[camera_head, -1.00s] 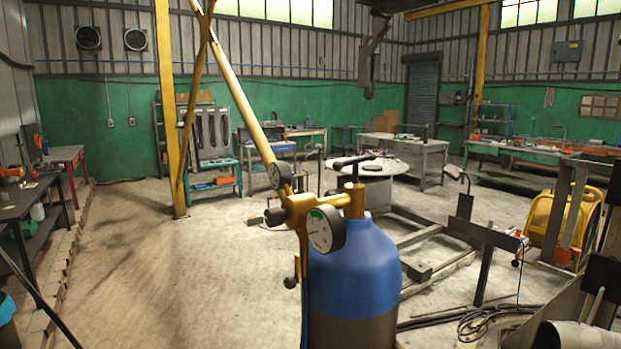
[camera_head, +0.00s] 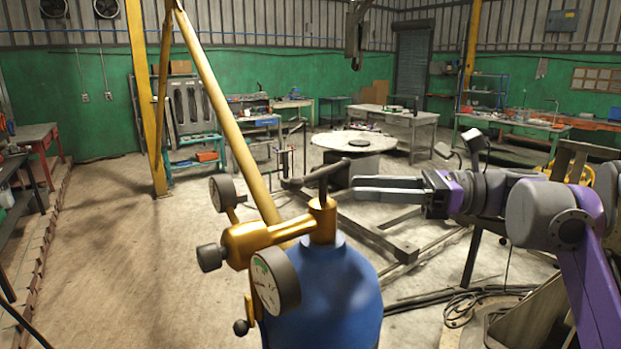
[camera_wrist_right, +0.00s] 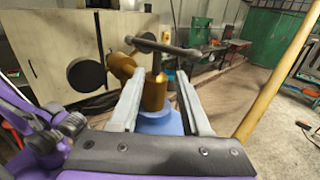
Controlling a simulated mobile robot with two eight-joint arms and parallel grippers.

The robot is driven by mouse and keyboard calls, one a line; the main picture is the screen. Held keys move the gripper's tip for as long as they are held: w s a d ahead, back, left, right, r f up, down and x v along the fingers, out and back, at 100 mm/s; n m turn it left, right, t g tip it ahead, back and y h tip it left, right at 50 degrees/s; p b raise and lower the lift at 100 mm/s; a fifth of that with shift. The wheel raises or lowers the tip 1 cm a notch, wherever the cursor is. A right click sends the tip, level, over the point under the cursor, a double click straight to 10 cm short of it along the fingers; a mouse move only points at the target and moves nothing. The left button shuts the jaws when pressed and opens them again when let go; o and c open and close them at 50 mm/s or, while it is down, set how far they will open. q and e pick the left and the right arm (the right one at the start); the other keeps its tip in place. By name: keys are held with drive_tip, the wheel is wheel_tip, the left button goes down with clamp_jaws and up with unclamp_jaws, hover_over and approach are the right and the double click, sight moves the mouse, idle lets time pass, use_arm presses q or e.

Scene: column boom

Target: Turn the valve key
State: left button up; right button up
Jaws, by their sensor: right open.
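The valve key (camera_head: 326,172) is a dark T-shaped bar on top of a brass valve (camera_head: 322,220). The valve sits on a blue gas cylinder (camera_head: 335,295). My right gripper (camera_head: 354,187) comes in from the right, open and empty, its fingertips just right of the key. In the right wrist view, the key's crossbar (camera_wrist_right: 160,47) lies beyond the two spread fingers (camera_wrist_right: 160,75), and the brass valve shows between them. I cannot tell whether a finger touches the key. My left gripper is not in view.
A brass regulator (camera_head: 252,240) with a front gauge (camera_head: 275,281) and a rear gauge (camera_head: 222,193) sticks out left of the valve. A yellow sloping pole (camera_head: 222,108) stands behind it. A round table (camera_head: 345,140) is farther back. Open floor lies left.

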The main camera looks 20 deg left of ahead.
sight(323, 186)
drive_tip(key=s+a, duration=0.2)
drive_tip(key=a, duration=0.8)
drive_tip(key=shift+s, duration=0.2)
drive_tip(key=shift+a, duration=0.1)
drive_tip(key=shift+c, duration=0.3)
clamp_jaws()
